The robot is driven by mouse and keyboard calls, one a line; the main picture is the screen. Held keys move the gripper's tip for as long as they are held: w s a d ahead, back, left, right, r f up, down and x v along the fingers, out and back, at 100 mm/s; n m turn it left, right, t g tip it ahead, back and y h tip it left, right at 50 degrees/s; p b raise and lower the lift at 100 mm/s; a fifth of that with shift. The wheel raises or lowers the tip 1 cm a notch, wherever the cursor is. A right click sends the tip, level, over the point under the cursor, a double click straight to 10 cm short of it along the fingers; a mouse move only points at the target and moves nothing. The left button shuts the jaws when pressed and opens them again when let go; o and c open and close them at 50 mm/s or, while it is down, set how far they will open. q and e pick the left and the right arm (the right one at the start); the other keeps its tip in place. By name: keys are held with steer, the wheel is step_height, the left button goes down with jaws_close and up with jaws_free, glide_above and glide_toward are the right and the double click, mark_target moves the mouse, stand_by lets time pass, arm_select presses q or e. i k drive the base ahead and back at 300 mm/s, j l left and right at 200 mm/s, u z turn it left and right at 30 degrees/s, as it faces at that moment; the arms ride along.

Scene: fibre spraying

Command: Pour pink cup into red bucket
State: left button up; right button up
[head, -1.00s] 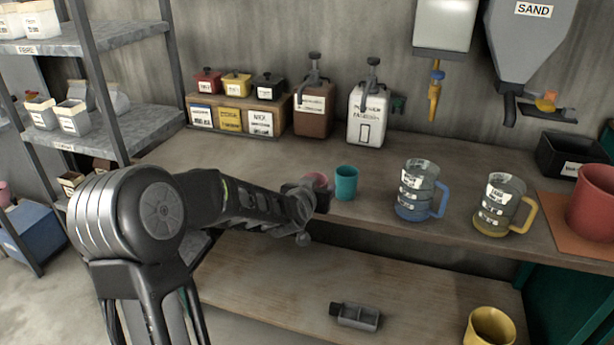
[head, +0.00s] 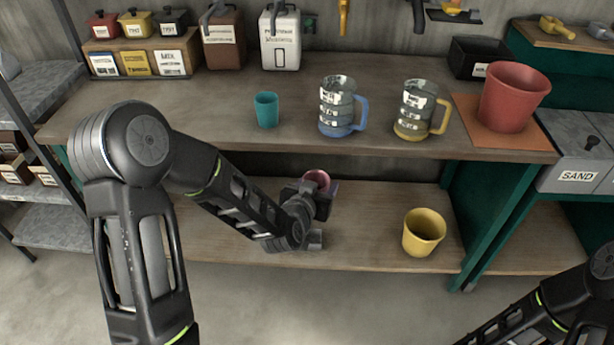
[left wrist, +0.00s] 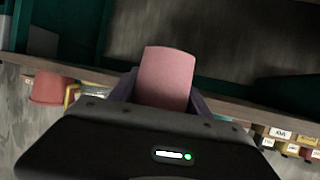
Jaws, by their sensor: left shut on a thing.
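The pink cup (head: 317,180) is held by my left gripper (head: 322,194), in front of the bench edge and above the lower shelf in the head view. In the left wrist view the pink cup (left wrist: 166,78) sits between the two fingers, which are shut on it. The red bucket (head: 511,98) stands upright on an orange mat (head: 464,108) at the right of the bench. It also shows small at the left of the left wrist view (left wrist: 46,88). My right arm shows at the lower right of the head view, but its gripper is out of the picture.
A teal cup (head: 266,110), a blue-handled jug (head: 337,110) and a yellow-handled jug (head: 412,112) stand along the bench left of the bucket. A yellow bucket (head: 423,232) is on the lower shelf. A black bin (head: 482,58) stands behind the red bucket. The space before the bench is free.

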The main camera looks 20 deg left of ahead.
mark_target(512, 91)
steer(key=i+l+z, duration=0.2)
steer(key=z, duration=0.25)
steer(key=i+z, duration=0.35)
steer(key=z, duration=0.15)
steer(key=i+z, duration=0.3)
steer(key=z, duration=0.15)
steer(key=i+z, duration=0.1)
steer(key=z, duration=0.3)
steer(key=i+z, duration=0.15)
steer(key=z, duration=0.2)
steer(key=i+z, duration=0.15)
steer(key=z, duration=0.25)
steer(key=i+z, duration=0.1)
steer(key=z, duration=0.3)
steer(key=i+z, duration=0.2)
steer(key=z, duration=0.25)
steer(key=i+l+z, duration=0.1)
steer(key=z, duration=0.35)
steer(key=i+u, duration=0.3)
steer(key=u, duration=0.5)
steer(key=l+u, duration=0.1)
steer(key=u, duration=0.35)
steer(key=i+l+u, duration=0.1)
steer(key=u, duration=0.85)
steer(key=l+u, duration=0.15)
steer(key=u, duration=0.35)
steer(key=l+u, duration=0.1)
steer(key=u, duration=0.35)
